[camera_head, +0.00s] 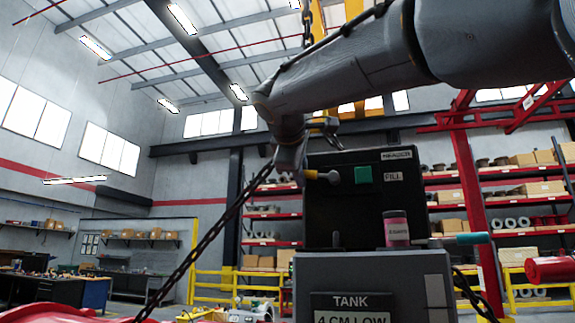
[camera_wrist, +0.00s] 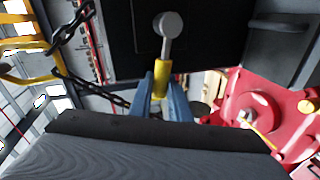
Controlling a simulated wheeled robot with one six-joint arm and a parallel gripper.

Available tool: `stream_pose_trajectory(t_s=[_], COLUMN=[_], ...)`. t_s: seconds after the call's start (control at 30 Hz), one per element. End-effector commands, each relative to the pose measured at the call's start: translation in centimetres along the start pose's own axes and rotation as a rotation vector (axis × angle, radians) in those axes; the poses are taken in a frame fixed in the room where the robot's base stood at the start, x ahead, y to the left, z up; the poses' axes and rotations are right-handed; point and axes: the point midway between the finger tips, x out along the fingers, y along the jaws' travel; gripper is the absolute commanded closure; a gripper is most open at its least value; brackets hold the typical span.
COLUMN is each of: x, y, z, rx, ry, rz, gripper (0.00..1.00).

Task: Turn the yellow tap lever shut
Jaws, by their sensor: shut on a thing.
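The yellow tap lever (camera_head: 312,174) sticks out to the left, roughly level, from a grey round hub (camera_head: 333,177) on the dark panel labelled HEADER (camera_head: 330,222). My gripper (camera_head: 291,162) is at the lever's left end. In the wrist view, the two blue-grey fingers of my gripper (camera_wrist: 164,95) are closed around the near end of the yellow lever (camera_wrist: 162,70). The grey hub (camera_wrist: 168,25) shows beyond it. The lever's end between the fingers is hidden.
A green square (camera_head: 363,175) sits beside the FILL label. A pink jar (camera_head: 397,230) stands on the grey TANK box (camera_head: 380,275), with a teal-ended handle (camera_head: 470,239) to its right. A chain (camera_head: 205,240) hangs slantwise left of the panel. Red machinery (camera_wrist: 255,105) shows at right in the wrist view.

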Motion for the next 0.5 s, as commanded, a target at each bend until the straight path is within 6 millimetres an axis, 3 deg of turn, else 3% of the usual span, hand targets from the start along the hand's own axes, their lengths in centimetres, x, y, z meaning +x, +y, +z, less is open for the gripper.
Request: stream_pose_trajectory(t_s=[0.5], x=[0.51], y=[-0.77], z=[0.59], rx=[-0.113], ry=[-0.041], rz=[-0.001], gripper=[1.00])
